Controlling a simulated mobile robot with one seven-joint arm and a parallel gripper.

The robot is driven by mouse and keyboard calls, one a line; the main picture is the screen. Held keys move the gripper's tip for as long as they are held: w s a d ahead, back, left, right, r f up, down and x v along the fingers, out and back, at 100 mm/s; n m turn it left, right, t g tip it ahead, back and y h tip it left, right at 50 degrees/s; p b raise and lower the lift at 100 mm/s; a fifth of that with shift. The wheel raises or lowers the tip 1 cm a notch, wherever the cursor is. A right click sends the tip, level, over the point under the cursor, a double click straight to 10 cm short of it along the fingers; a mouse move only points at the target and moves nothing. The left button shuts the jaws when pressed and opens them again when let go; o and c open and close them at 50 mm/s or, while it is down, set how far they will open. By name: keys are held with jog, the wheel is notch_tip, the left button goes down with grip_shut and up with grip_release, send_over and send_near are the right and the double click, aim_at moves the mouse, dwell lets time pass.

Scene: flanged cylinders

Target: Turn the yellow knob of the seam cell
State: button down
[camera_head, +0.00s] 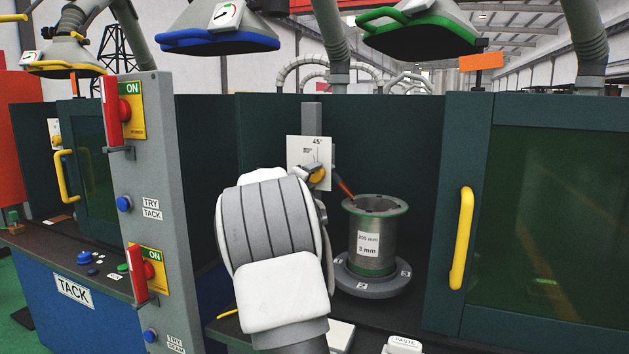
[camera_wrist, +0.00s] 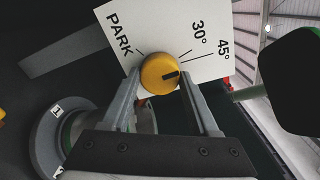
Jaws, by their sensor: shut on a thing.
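The yellow knob (camera_wrist: 158,74) sits on a white dial plate (camera_wrist: 214,75) marked PARK, 30° and 45°. Its dark pointer faces right in the wrist view, on the side of the 45° mark; the exact setting is hard to tell. My gripper (camera_wrist: 161,80) has one finger on each side of the knob and is shut on it. In the head view the knob (camera_head: 317,175) shows at the lower right of the plate (camera_head: 299,156). There my wrist hides the gripper's fingers.
A flanged cylinder (camera_head: 367,240) stands on a grey round base (camera_head: 372,284) right of my arm, with an orange-brown torch (camera_head: 344,187) at its top rim. A door with a yellow handle (camera_head: 461,238) is at right. A grey control pillar (camera_head: 160,190) stands left.

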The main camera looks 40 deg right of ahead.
jog(key=shift+m, duration=0.4)
jog(key=shift+c, duration=0.7)
grip_release()
jog(key=p+v, duration=0.1)
jog(key=v, duration=1.6)
jog(key=shift+s+a+r, duration=0.1)
jog(key=shift+a, duration=0.05)
